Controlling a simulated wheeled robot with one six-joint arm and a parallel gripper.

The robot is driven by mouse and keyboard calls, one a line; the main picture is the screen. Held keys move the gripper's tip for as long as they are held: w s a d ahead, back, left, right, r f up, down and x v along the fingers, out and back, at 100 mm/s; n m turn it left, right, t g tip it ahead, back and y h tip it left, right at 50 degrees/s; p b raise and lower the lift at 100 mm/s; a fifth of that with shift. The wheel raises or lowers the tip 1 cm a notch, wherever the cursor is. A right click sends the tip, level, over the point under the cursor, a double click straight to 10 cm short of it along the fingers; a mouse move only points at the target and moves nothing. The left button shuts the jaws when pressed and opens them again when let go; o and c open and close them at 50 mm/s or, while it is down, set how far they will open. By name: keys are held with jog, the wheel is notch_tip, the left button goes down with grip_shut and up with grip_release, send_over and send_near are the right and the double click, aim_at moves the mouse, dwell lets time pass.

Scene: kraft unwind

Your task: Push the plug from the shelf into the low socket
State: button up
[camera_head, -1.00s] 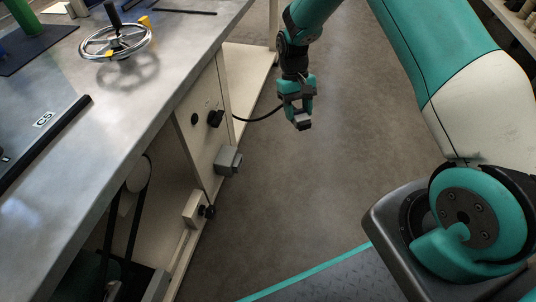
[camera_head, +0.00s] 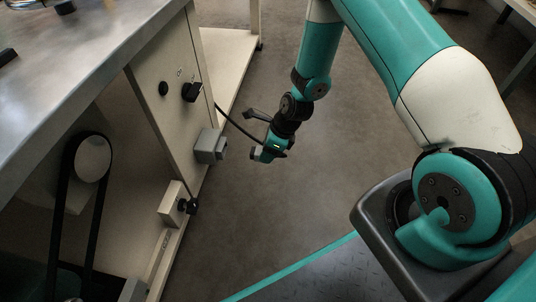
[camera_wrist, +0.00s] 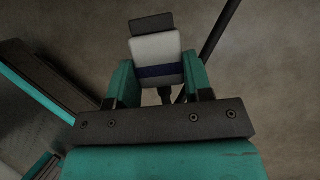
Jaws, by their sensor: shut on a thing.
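My gripper (camera_head: 268,153) hangs low over the floor, to the right of the cabinet's side panel. In the wrist view my gripper (camera_wrist: 158,78) is shut on the plug (camera_wrist: 157,56), a pale block with a blue band and a dark end, between its teal fingers. In the head view the plug can hardly be told from the gripper. A black cable (camera_head: 238,125) runs from the cabinet side to the gripper. A grey box (camera_head: 210,146), which may be the low socket, sticks out of the panel, left of the gripper and apart from it. Its opening cannot be made out.
The side panel (camera_head: 165,125) carries a black knob (camera_head: 192,92) and, lower down, a pale box (camera_head: 172,204) with a dark knob. A cream shelf (camera_head: 228,65) stands behind. A belt on a pulley (camera_head: 93,158) is at left. Floor right of the gripper is clear.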

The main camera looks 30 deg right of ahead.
aim_at(252, 150)
jog(key=shift+w+a+b, duration=0.5)
jog(key=shift+w+a, duration=0.2)
jog(key=shift+a, duration=0.25)
jog(key=shift+w+a+b, duration=0.45)
jog(key=shift+w+a, duration=0.2)
jog(key=shift+a, duration=0.3)
jog(key=shift+w+a, duration=0.5)
jog(key=shift+a, duration=0.15)
jog(key=shift+w+a+r+p, duration=0.15)
jog(key=shift+a+p, duration=0.05)
jog(key=shift+p, duration=0.45)
jog(key=shift+w+a+p, duration=0.6)
jog(key=shift+a+p, duration=0.2)
jog(key=shift+p, duration=0.25)
dwell(0.8)
jog(key=o, duration=1)
jog(key=shift+o, duration=0.2)
